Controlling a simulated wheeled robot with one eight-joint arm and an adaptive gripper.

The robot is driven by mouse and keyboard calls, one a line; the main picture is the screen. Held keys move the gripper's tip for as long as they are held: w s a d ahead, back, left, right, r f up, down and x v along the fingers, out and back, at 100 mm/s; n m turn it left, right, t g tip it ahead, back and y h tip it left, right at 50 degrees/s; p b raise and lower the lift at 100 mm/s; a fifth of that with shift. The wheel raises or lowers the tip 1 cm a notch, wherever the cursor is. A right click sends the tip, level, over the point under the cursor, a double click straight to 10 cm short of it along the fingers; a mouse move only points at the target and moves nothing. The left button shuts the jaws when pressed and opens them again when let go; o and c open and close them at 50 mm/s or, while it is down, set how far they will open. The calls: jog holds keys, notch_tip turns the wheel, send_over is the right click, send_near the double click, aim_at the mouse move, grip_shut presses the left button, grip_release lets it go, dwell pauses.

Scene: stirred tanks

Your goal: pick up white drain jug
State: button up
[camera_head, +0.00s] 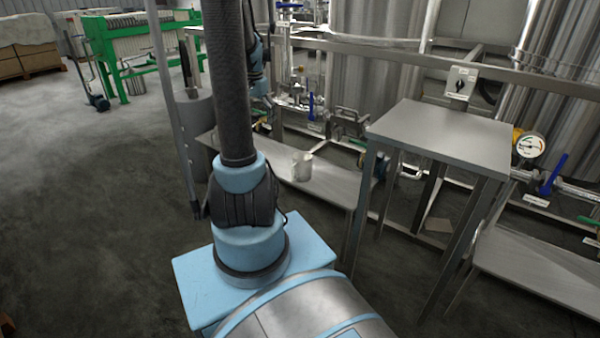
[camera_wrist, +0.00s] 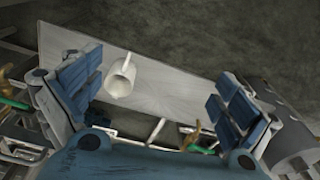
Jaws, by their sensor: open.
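The white drain jug (camera_head: 302,166) stands on a low grey metal bench (camera_head: 330,187) in the head view, to the right of my arm. In the wrist view the jug (camera_wrist: 121,77) shows its open rim and lies in the picture between my fingers, closer to the left one. My gripper (camera_wrist: 158,95) is open, with its blue-padded fingers wide apart and nothing held. The jug appears apart from both fingers, beyond them on the bench. My gripper is not clearly visible in the head view.
A taller steel table (camera_head: 445,135) stands right of the jug's bench. Behind the bench are pipes, valves and a blue handle (camera_head: 311,106), with large steel tanks (camera_head: 378,60) further back. Another low bench (camera_head: 535,270) is at the right. The floor at the left (camera_head: 90,210) is clear.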

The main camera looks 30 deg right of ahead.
jog(key=w+d+f+m, duration=0.45)
jog(key=d+f, duration=0.25)
jog(key=d, duration=0.5)
jog(key=m, duration=0.2)
send_over(300, 165)
jog(key=w+d, duration=0.2)
jog(key=w, duration=0.2)
notch_tip(300, 165, down, 9)
jog(key=shift+g, duration=0.4)
jog(key=f, duration=1.1)
jog(key=s+f, duration=0.1)
jog(key=f, duration=0.4)
jog(key=shift+f, duration=0.35)
jog(key=shift+w, duration=0.1)
jog(key=c, duration=1.2)
